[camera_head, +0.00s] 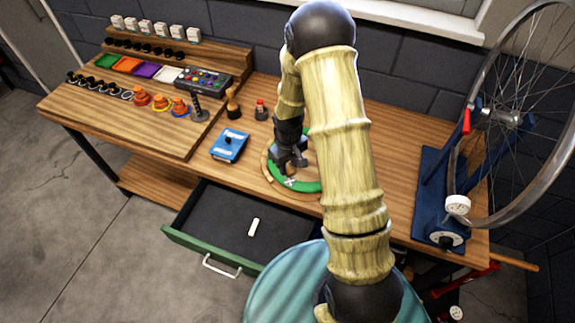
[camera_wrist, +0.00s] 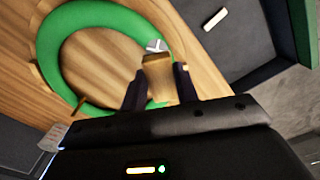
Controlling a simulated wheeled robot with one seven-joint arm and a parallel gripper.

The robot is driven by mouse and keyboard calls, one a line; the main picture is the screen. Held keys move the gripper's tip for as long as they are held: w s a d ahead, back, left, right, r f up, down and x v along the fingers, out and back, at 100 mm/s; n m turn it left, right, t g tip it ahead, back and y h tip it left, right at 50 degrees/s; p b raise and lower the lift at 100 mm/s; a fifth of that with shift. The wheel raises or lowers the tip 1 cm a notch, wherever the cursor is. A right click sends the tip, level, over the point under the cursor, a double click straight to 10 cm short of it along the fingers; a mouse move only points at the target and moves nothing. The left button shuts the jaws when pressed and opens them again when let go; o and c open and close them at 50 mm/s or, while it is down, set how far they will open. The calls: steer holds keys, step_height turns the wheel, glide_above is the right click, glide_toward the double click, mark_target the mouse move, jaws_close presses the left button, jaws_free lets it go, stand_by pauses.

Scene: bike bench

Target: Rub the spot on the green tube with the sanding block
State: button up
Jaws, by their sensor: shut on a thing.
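The green tube (camera_head: 309,187) lies as a ring on the bench inside a wooden rim, partly hidden by my arm. In the wrist view the tube (camera_wrist: 77,94) curves around bare wood. A pale cross-shaped spot (camera_wrist: 155,46) marks the tube; it also shows in the head view (camera_head: 291,182). My gripper (camera_wrist: 158,84) is shut on a tan block (camera_wrist: 158,66), which looks like the sanding block. The block's far end appears right beside the spot; I cannot tell whether it touches the tube. In the head view my gripper (camera_head: 291,160) is over the ring.
An open drawer (camera_head: 205,225) below the bench front holds a small white piece (camera_head: 253,227). A blue box (camera_head: 229,145) stands left of the ring. A wheel on a blue stand (camera_head: 433,190) is at the right. Several small parts fill the left side.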

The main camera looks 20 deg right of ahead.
steer(key=shift+r+p, duration=0.5)
steer(key=shift+r, duration=0.4)
steer(key=shift+f, duration=0.1)
